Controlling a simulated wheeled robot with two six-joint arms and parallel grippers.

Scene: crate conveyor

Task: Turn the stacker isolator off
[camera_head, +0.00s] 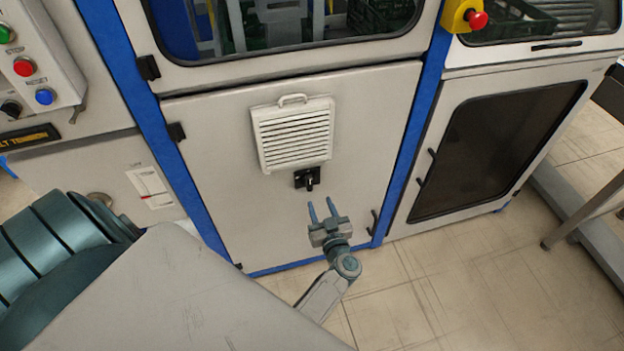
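A small black rotary switch, which looks like the stacker isolator (307,179), sits on the light grey cabinet door just below a white louvred vent. Its knob is too small to tell which position it is in. My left gripper (321,209) is just below the switch in the picture, its two thin blue-grey fingers pointing up toward it. The fingers are apart, with nothing between them, and do not appear to touch the switch. My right gripper is not in view.
The vent (293,134) with a handle protrudes above the switch. Blue frame posts (411,125) flank the door. A control panel (35,62) with coloured buttons is at left, and a red emergency stop (476,19) at upper right. Tiled floor (470,285) lies clear at lower right.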

